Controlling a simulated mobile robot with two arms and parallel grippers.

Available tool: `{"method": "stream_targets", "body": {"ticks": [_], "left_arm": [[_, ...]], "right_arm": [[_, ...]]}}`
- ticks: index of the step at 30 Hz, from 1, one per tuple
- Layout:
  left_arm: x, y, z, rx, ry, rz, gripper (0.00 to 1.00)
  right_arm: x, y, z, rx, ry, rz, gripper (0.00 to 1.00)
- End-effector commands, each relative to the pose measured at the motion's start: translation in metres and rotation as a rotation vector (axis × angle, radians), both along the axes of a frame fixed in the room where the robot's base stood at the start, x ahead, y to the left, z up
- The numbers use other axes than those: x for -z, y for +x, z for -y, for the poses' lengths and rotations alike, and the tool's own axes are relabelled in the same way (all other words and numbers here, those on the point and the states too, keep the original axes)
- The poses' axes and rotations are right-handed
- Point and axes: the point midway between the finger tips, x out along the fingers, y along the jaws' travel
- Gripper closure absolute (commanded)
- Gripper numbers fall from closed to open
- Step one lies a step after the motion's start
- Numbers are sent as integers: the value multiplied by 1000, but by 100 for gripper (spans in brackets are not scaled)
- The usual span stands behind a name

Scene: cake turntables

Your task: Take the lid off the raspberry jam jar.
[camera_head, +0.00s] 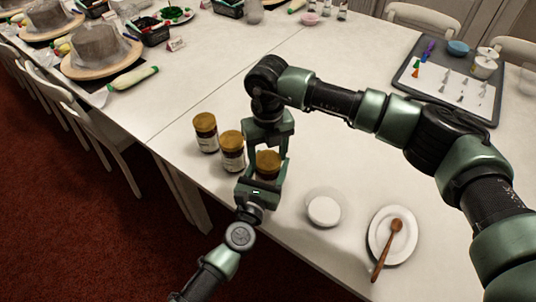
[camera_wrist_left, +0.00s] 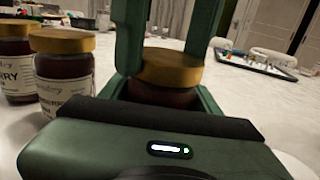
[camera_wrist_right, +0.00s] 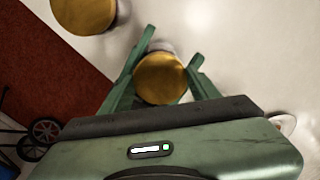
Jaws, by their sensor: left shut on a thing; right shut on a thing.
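Three dark jars with gold lids stand near the table's front edge. The jar between my grippers has a gold lid (camera_head: 268,160), with dark glass (camera_wrist_left: 165,96) just under it in the left wrist view; its label is hidden. My left gripper (camera_head: 263,178) is shut around this jar's body from the front. My right gripper (camera_head: 268,150) points down from above and is shut on the lid, one finger on each side. The lid, also in the right wrist view (camera_wrist_right: 160,78), sits on the jar. I cannot tell whether it is loose.
The other jars, left (camera_head: 205,133) and middle (camera_head: 232,152), stand close by on the left. A white round dish (camera_head: 323,211) and an oval plate (camera_head: 378,243) with a wooden spoon (camera_head: 390,240) are to the right. A grey tray (camera_head: 408,82) lies behind. The table's middle is clear.

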Motion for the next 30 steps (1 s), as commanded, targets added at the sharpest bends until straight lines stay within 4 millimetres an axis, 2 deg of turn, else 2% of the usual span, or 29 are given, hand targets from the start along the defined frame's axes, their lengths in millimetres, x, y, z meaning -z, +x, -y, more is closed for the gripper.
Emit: {"method": "stream_targets", "body": {"ticks": [12,19,24,30], "left_arm": [[0,0,0,0,0,1,100],[0,0,0,0,0,1,100],[0,0,0,0,0,1,100],[0,0,0,0,0,1,100]], "right_arm": [[-1,0,0,-1058,-2,0,87],[-2,0,0,-1606,-2,1,87],[-2,0,0,-1838,-1,0,87],[-2,0,0,-1845,-1,0,87]]}}
